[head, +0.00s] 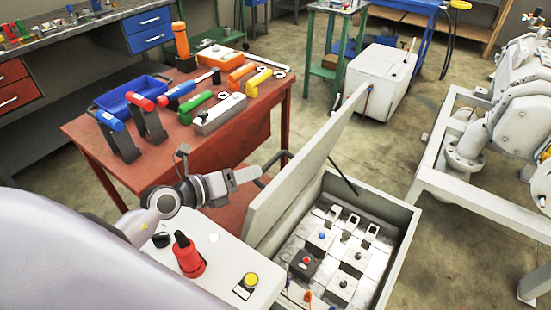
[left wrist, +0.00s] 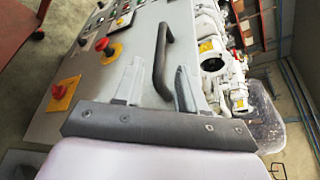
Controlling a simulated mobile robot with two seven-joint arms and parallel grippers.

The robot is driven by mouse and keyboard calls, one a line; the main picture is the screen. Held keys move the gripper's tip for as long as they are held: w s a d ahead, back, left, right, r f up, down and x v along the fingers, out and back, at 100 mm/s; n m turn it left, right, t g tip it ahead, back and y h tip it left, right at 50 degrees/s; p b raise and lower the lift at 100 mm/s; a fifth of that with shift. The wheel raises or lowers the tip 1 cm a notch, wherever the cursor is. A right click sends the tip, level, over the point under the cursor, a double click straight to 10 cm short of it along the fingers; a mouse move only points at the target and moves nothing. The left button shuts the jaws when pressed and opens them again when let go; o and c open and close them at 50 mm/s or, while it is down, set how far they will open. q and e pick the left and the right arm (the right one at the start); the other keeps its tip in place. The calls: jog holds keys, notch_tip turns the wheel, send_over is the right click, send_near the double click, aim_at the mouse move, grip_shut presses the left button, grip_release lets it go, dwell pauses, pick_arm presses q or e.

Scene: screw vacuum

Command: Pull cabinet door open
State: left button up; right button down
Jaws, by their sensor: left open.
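The grey cabinet door (head: 308,180) stands swung up, partly open, at the left side of the cabinet (head: 408,240) in the head view. A dark bar handle (head: 274,164) is on its outer face; the handle also shows in the left wrist view (left wrist: 159,62). My left gripper (head: 257,174) is open beside the handle. In the left wrist view its two fingers (left wrist: 158,82) are spread, and the lower end of the handle appears between them in the picture. I cannot tell whether they touch it. My right gripper is not in view.
The cabinet interior holds several switch modules (head: 345,255). A white panel with a red knob (head: 189,258) and a yellow button (head: 250,280) lies close below my left arm. A red table (head: 215,155) with tools stands behind. White machinery (head: 500,110) stands at the right.

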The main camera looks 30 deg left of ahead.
aim_at(266, 165)
pick_arm(q)
jog(key=shift+x, duration=3.4)
grip_shut()
